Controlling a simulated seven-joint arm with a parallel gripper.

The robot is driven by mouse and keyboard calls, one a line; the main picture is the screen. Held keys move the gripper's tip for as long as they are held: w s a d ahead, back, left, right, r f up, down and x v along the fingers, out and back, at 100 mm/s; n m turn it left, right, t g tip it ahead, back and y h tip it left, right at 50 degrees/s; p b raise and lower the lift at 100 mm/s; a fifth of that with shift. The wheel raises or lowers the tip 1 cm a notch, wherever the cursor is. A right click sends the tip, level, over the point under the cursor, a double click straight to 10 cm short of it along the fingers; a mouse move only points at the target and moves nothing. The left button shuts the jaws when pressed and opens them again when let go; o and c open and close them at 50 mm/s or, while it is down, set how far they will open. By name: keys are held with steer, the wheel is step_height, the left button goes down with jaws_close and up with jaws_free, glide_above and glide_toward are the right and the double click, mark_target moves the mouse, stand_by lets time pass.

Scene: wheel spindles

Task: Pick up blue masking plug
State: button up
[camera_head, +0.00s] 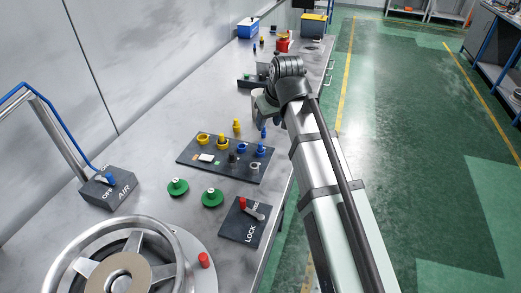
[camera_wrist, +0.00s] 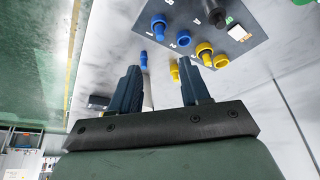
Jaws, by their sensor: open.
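A loose blue plug (camera_wrist: 144,60) stands on the bench just off the dark board; in the head view it is a small blue piece (camera_head: 263,132) below my gripper. In the wrist view it appears near the left fingertip, apart from it as far as I can tell. In the head view the arm partly hides the gripper.
A loose yellow plug (camera_wrist: 174,70) stands nearby. The dark board (camera_head: 190,159) also carries yellow pieces (camera_head: 203,138). Green knobs (camera_head: 212,197), a LOCK box (camera_head: 238,232) and a handwheel (camera_head: 60,270) are nearer the camera.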

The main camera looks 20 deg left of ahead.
glide_above(261, 144)
steer(key=s+d, duration=0.1)
steer(key=s, duration=0.1)
step_height(261, 144, down, 8)
steer(key=shift+w+x, duration=0.15)
steer(key=shift+x, duration=1.1)
steer(key=shift+w+x, duration=0.15)
steer(key=shift+x, duration=1.15)
steer(key=shift+d, duration=0.2)
jaws_close()
